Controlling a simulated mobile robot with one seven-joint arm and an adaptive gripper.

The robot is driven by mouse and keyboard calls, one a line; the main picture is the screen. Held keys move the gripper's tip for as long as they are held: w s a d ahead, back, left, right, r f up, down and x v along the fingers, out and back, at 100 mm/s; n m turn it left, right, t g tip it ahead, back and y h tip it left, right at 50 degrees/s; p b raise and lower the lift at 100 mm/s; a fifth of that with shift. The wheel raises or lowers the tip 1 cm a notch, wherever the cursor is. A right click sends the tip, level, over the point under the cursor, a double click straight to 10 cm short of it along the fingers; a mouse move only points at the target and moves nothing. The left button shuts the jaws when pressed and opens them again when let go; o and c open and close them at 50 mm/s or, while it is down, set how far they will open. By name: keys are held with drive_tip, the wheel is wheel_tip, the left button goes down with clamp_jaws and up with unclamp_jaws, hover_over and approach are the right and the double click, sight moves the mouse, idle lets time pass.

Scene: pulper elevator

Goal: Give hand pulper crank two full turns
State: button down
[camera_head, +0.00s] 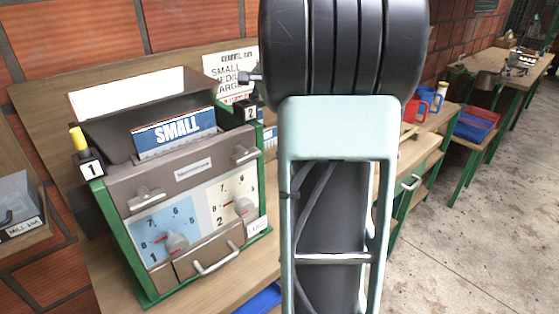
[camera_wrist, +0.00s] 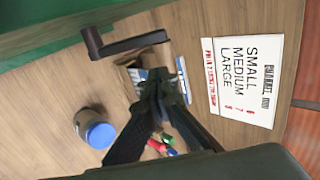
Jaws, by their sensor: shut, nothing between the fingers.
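In the wrist view a dark L-shaped crank (camera_wrist: 125,46) sticks out beside a green panel edge, with its grip pointing right. My gripper (camera_wrist: 163,78) is shut and empty below and right of the crank, apart from it in the picture. The depth between them is hard to judge. In the head view the grey and green machine (camera_head: 180,200) stands at the left, with a black hopper and a SMALL plate. A small dark handle (camera_head: 250,77) shows at its upper right; I cannot tell if it is the same crank. My gripper is hidden there.
A SMALL/MEDIUM/LARGE card (camera_wrist: 246,75) and a blue-lidded jar (camera_wrist: 95,130) lie near my gripper, with small coloured items below it. Benches with blue and red bins (camera_head: 475,124) stand at the right. The concrete floor (camera_head: 450,240) there is clear.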

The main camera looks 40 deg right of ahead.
drive_tip(key=shift+s+d+f, duration=0.2)
drive_tip(key=shift+s+d, duration=0.3)
drive_tip(key=shift+s, duration=0.1)
drive_tip(key=shift+w+f, duration=0.4)
drive_tip(key=shift+w, duration=0.45)
drive_tip(key=shift+w+f, duration=0.35)
drive_tip(key=shift+w, duration=0.6)
drive_tip(key=shift+w+f, duration=0.15)
drive_tip(key=shift+w, duration=0.2)
drive_tip(key=c, duration=1.4)
unclamp_jaws()
drive_tip(key=shift+o, duration=0.2)
drive_tip(key=p+v, duration=0.2)
drive_tip(key=v, duration=0.8)
